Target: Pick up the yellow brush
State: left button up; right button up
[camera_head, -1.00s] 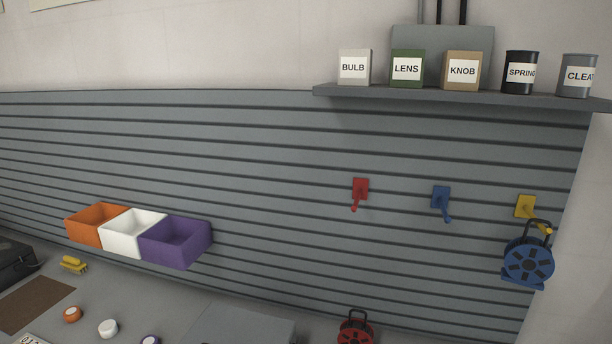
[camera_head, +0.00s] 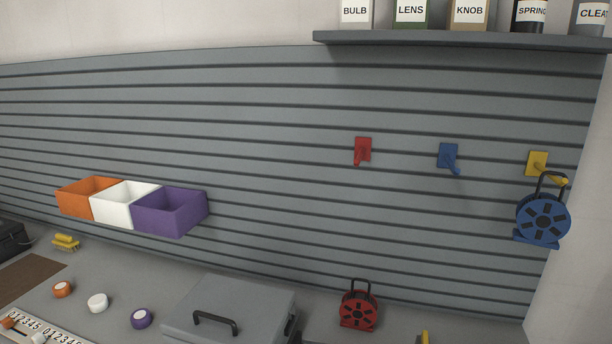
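A small yellow object that looks like the yellow brush (camera_head: 65,242) lies on the bench at the far left, below the orange bin and beside a dark case. It is small, and its bristles are hard to make out. Another yellow piece (camera_head: 425,337) just shows at the bottom edge, right of centre; most of it is cut off and I cannot tell what it is. Neither of my grippers is in view.
Orange (camera_head: 88,200), white (camera_head: 122,212) and purple (camera_head: 165,218) bins hang on the slatted wall. A grey lidded case (camera_head: 240,300) and a red reel (camera_head: 358,308) stand on the bench. A brown mat (camera_head: 28,278) lies left. A blue reel (camera_head: 543,220) hangs from the yellow hook.

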aim_at(64, 242)
jog(key=u, duration=1.4)
jog(key=i+j+u, duration=0.4)
jog(key=j, duration=0.3)
jog(key=i+j+u, duration=0.4)
jog(key=i+j, duration=0.15)
jog(key=i+j+u, duration=0.4)
jog(key=i+z, duration=0.15)
jog(key=i, duration=0.35)
jog(key=i+j+z, duration=0.1)
jog(key=i, duration=0.4)
jog(key=i+j+z, duration=0.15)
jog(key=i, duration=0.35)
jog(key=i+j+z, duration=0.1)
jog(key=i+j, duration=0.2)
jog(key=i, duration=0.2)
jog(key=i+l+z, duration=0.15)
jog(key=i+z, duration=0.15)
jog(key=z, duration=0.15)
jog(key=i+z, duration=0.65)
jog(key=z, duration=0.25)
jog(key=i+j+z, duration=0.25)
jog(key=z, duration=0.2)
jog(key=i, duration=0.05)
